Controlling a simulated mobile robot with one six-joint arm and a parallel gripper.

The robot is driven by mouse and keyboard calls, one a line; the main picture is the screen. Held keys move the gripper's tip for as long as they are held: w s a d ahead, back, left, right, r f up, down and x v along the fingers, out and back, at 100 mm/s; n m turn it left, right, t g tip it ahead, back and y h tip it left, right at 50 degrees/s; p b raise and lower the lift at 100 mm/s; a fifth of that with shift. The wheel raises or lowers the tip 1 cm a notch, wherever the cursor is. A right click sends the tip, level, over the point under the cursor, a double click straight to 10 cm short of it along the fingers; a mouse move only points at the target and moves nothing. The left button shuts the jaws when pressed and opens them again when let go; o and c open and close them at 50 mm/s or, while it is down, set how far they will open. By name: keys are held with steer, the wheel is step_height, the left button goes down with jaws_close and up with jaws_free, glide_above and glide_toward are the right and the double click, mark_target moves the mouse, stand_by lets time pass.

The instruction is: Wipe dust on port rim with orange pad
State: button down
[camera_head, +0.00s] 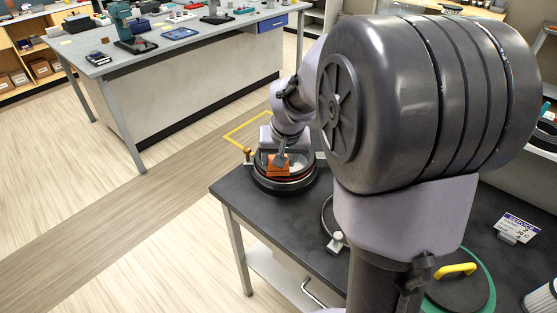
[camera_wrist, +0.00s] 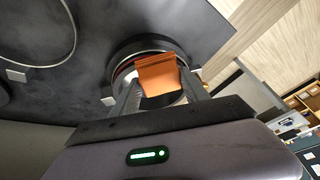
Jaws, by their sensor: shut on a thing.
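The orange pad (camera_head: 278,165) is in my gripper (camera_head: 281,152), over the round port at the far left corner of the dark table. In the wrist view the orange pad (camera_wrist: 158,72) sits between the two fingers of my gripper (camera_wrist: 160,88), which is shut on it. The port rim (camera_head: 262,184) is a dark ring with a thin red line; it also shows in the wrist view (camera_wrist: 122,52). The pad overlaps the ring in both views, but I cannot tell if it touches it. No dust can be made out; part of the rim is hidden behind the pad and gripper.
The dark table (camera_head: 237,186) also holds a second ring with a small clamp (camera_head: 337,241), a green-rimmed port with a yellow handle (camera_head: 456,270) and a service sign (camera_head: 517,227). A small wooden-topped knob (camera_head: 247,152) stands beside the port. A workbench (camera_head: 180,60) stands behind, across clear floor.

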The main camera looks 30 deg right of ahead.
steer(key=shift+r+p, duration=0.95)
steer(key=shift+r, duration=0.75)
step_height(320, 180, up, 3)
steer(key=p, duration=0.2)
steer(key=shift+r+p, duration=0.15)
steer(key=shift+p, duration=0.15)
